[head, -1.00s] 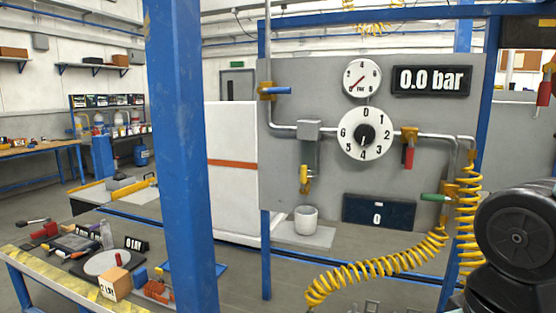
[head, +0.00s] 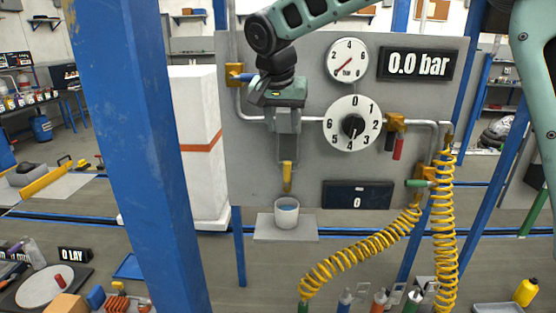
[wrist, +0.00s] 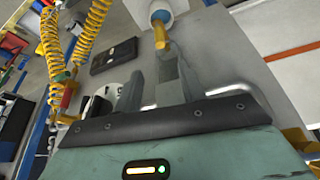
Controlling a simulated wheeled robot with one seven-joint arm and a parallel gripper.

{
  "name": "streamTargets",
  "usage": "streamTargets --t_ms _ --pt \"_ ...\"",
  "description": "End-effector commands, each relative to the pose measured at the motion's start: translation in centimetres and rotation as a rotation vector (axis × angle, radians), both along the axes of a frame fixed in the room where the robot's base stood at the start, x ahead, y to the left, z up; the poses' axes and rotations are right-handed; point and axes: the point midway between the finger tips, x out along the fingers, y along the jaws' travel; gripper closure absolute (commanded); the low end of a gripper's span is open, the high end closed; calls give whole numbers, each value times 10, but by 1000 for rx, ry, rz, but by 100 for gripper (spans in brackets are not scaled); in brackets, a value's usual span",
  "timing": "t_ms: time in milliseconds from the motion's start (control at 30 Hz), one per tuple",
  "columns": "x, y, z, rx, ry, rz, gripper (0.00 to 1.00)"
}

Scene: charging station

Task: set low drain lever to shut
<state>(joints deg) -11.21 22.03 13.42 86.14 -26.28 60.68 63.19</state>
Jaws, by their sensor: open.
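In the wrist view the yellow lever (wrist: 160,36) shows beyond my fingertips, pointing toward the cup (wrist: 158,10). My gripper (head: 285,128) is in front of the grey box and pipe, above the lever, pointing down. Its two fingers (wrist: 157,76) are apart, with nothing gripped between them. The lever's upper end and valve body are partly hidden by my gripper. The cup (head: 286,216) stands on a shelf and shows bluish liquid inside.
The panel (head: 250,180) also carries a round dial (head: 340,137), a gauge (head: 347,60), a 0.0 bar display (head: 415,65) and a red-handled valve (head: 397,148). A yellow coiled hose (head: 345,262) hangs at right. A blue post (head: 135,150) stands at left.

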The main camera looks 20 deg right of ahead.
Motion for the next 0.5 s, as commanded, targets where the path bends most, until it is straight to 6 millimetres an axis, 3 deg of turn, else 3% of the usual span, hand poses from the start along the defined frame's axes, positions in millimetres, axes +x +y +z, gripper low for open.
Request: streamTargets --t_ms 500 --pt "35 -20 -97 -2 6 3 59"
